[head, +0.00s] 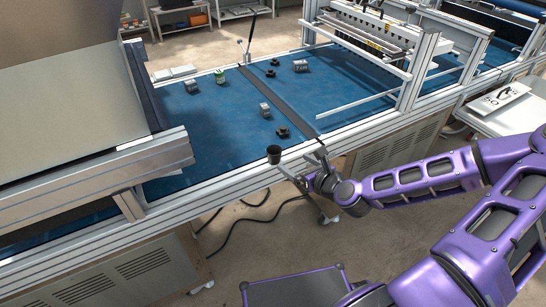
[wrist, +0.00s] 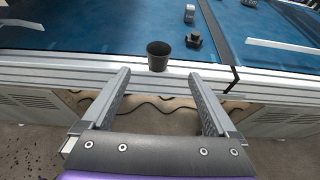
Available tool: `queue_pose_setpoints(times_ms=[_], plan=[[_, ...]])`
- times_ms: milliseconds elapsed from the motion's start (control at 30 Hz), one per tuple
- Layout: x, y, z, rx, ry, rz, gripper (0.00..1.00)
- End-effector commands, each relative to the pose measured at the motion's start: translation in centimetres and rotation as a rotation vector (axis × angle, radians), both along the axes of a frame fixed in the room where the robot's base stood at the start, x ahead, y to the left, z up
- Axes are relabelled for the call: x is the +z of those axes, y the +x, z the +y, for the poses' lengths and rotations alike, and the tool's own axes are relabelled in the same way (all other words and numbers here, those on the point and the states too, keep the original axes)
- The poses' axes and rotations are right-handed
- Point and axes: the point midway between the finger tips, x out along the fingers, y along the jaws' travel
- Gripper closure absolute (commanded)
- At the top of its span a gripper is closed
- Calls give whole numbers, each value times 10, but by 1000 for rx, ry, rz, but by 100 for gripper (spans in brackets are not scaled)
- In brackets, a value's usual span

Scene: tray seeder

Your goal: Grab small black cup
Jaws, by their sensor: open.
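The small black cup (head: 274,154) stands upright on the front metal rail of the blue conveyor. In the wrist view the cup (wrist: 158,56) is just beyond the fingertips, roughly centred between them, with its open mouth up. My gripper (head: 299,157) is at the front of the rail, its two fingers spread. In the wrist view my gripper (wrist: 159,75) is open and empty. The fingers look apart from the cup; the exact distance is hard to tell.
Several small dark and grey parts lie on the blue belt (head: 220,125), including a black part (head: 283,132) behind the cup and a grey block (head: 265,110). A dark divider bar (head: 285,105) crosses the belt. A metal frame (head: 408,80) stands at right. Cables (head: 235,215) lie on the floor.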

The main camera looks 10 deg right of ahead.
Motion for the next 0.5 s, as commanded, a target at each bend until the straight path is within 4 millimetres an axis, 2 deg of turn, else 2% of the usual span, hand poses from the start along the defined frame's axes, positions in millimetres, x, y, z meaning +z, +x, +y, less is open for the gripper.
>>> queue_pose_setpoints(times_ms=[300, 500], plan=[[-24, 53, 19, 4, -4, -1, 7], [-33, 72, 24, 2, -3, -1, 7]])
